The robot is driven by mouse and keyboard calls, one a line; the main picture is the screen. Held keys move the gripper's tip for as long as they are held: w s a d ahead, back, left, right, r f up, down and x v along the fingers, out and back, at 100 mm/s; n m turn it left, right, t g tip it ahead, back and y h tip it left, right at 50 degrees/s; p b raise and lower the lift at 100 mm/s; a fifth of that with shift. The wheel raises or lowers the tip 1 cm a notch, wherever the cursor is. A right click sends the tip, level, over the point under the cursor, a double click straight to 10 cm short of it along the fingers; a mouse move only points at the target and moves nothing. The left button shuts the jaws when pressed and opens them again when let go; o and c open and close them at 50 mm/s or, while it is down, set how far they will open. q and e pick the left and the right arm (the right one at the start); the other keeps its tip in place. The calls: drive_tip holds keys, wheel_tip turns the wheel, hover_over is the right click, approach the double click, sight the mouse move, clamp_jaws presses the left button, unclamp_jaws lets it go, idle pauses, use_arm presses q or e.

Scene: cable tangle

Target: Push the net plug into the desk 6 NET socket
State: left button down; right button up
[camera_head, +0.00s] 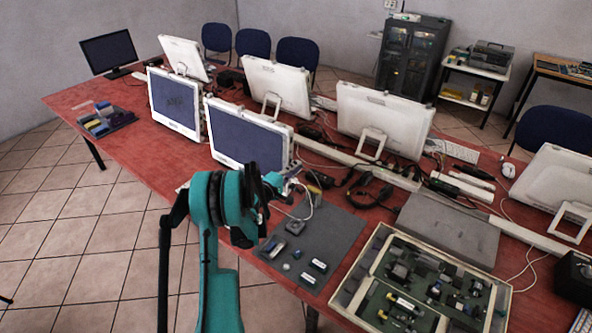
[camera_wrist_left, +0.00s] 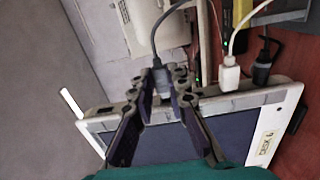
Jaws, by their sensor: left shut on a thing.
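My left gripper (camera_head: 272,188) reaches over the table beside a monitor (camera_head: 247,137). In the left wrist view, its two dark fingers (camera_wrist_left: 166,82) are shut on a dark grey plug (camera_wrist_left: 160,76), taken as the net plug, with a grey cable running up from it. The plug is at the edge of the white monitor frame (camera_wrist_left: 210,103), which bears a "DESK 6" label (camera_wrist_left: 263,148). The NET socket cannot be made out, and whether the plug touches it cannot be told. My right gripper is not in view.
A white plug (camera_wrist_left: 230,76) and a black plug (camera_wrist_left: 262,72) stand at the same edge, right of the fingers. A grey mat (camera_head: 335,243) with small parts and a sectioned tray (camera_head: 349,292) lie on the red table. Several other monitors stand behind.

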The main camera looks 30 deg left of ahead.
use_arm(q)
drive_tip(key=shift+a, duration=0.85)
drive_tip(key=c, duration=1.4)
unclamp_jaws()
